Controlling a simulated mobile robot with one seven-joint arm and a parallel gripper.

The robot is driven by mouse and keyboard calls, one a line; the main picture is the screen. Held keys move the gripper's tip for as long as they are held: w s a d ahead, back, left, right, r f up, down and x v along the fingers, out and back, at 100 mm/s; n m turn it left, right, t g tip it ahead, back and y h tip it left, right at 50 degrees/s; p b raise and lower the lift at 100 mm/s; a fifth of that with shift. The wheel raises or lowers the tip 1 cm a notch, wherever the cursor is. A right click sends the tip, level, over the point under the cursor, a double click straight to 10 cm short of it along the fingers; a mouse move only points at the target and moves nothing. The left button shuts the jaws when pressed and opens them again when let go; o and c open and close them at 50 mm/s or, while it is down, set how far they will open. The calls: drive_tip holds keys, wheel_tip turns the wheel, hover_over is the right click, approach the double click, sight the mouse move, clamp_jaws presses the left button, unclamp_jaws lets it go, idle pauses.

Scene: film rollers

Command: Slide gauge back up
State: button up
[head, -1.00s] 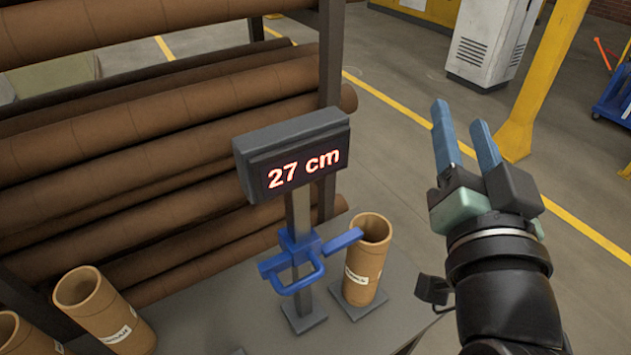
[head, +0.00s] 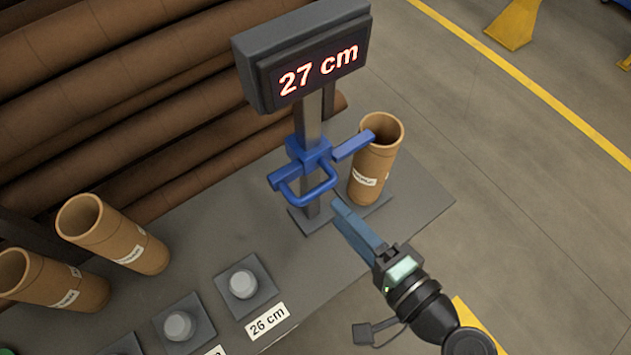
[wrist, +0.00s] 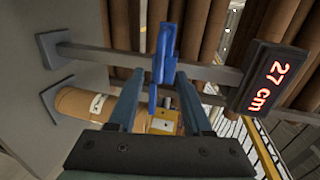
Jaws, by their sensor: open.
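The gauge is a grey upright post (head: 309,120) with a blue slider (head: 310,152) on it. The slider has a loop handle (head: 318,196) at the front and an arm reaching right to the rim of a brown cardboard tube (head: 377,165). The display (head: 318,68) on top reads 27 cm. My gripper (head: 342,208) is open and empty, just right of and below the handle. In the wrist view the blue slider (wrist: 163,62) shows ahead, between the lines of my two fingers (wrist: 163,88). I cannot tell whether the handle lies between them.
Two brown tubes (head: 112,233) (head: 50,283) stand at the left of the grey bench. Grey pads with round knobs (head: 243,284) line the front, one by a 26 cm label (head: 268,321). Large brown rolls (head: 120,100) fill the rack behind. Open floor lies to the right.

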sight(320, 194)
drive_tip(key=p+x, duration=0.1)
drive_tip(key=x, duration=0.6)
drive_tip(key=shift+w+a+p, duration=0.25)
drive_tip(key=shift+w+p, duration=0.1)
clamp_jaws()
idle(1.0)
